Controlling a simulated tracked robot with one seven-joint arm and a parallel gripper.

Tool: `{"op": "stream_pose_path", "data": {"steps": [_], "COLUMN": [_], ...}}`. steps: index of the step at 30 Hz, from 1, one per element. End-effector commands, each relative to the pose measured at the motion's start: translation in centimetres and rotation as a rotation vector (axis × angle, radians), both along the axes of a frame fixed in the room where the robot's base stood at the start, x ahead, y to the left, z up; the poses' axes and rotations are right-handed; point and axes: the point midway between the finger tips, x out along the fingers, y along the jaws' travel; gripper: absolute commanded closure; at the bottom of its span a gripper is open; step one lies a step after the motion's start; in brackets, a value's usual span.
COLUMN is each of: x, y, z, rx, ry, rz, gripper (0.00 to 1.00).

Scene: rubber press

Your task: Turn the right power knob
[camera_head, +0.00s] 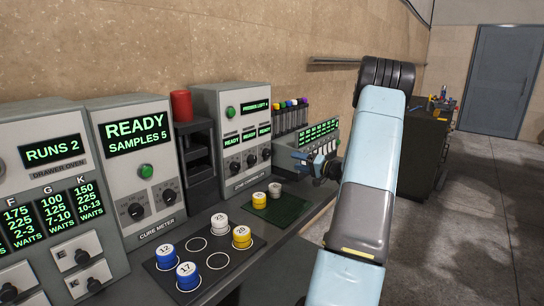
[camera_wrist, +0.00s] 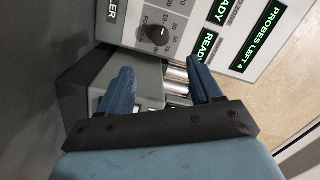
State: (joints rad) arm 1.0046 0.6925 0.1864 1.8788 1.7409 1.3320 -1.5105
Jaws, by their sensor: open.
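The grey controller box (camera_head: 214,105) stands on the bench with three black knobs in a row under its READY displays. Its right power knob (camera_head: 266,153) is at the right end of that row. In the wrist view this knob (camera_wrist: 158,36) sits on a marked dial, just beyond the gap between my fingertips. My gripper (camera_head: 299,159) is right of the box and in front of it. In the wrist view its blue fingers (camera_wrist: 162,72) are spread apart with nothing held between them. The fingers appear apart from the knob.
A tube rack (camera_head: 291,118) and another grey display unit (camera_head: 321,130) stand right of the box. A green mat (camera_head: 284,212) with two small cans lies in front. The cure meter (camera_head: 115,175) and a black tray (camera_head: 207,266) with numbered cans are at left.

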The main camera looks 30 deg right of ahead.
Motion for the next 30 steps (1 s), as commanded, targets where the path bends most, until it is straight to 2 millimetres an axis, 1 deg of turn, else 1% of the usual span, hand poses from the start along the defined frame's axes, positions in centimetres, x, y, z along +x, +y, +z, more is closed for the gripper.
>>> {"op": "stream_pose_path", "data": {"steps": [4, 8, 11, 24, 30], "x": [0.1, 0.7, 1.6, 8.5, 11.0], "y": [-0.3, -0.1, 0.4, 3.6, 4.9], "z": [0.1, 0.1, 0.1, 0.1, 0.0], "rx": [-0.089, -0.107, -0.106, -0.103, -0.102], "ry": [-0.036, -0.043, -0.043, -0.042, -0.042], "rz": [0.003, 0.005, 0.005, 0.005, 0.005], "gripper": [0.36, 0.36, 0.36, 0.36, 0.36]}}
